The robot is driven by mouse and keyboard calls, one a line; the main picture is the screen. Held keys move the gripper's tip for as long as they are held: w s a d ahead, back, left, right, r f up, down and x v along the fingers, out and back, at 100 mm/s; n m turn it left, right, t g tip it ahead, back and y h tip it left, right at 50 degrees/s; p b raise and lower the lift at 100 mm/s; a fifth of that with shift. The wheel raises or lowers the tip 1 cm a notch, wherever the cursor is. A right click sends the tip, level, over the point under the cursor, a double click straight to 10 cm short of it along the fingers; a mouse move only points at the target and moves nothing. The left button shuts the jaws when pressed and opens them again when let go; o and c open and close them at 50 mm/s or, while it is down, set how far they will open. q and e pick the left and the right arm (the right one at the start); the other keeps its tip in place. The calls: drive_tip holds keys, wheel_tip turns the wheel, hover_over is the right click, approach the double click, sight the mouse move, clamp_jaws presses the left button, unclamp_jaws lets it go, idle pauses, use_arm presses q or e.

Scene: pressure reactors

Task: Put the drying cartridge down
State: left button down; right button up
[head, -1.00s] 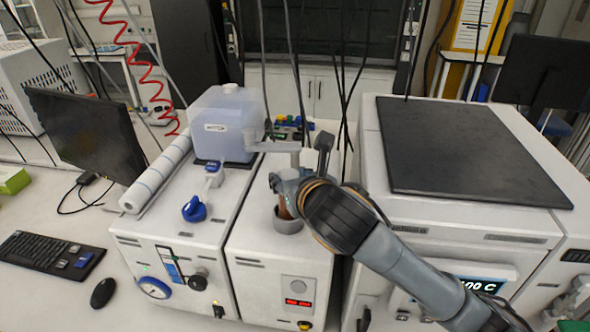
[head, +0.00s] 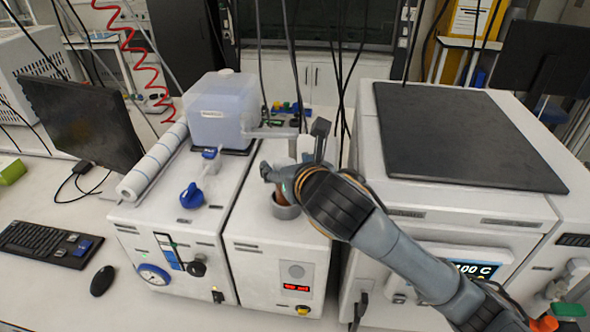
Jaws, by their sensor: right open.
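The drying cartridge (head: 280,197) shows as a small brown piece, upright in the grey round holder (head: 287,211) on top of the narrow white unit. My right gripper (head: 270,178) is open at the upper part of the cartridge. Its wrist and arm come in from the lower right and hide most of the cartridge's upper part. I cannot tell whether the fingers touch it. My left gripper is not in view.
A translucent tank (head: 222,108) and a blue knob (head: 192,196) are on the left unit. A grey post with a side arm (head: 270,133) stands behind the gripper. A large white reactor with a dark lid (head: 455,140) is at the right.

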drive_tip(key=v, duration=1.2)
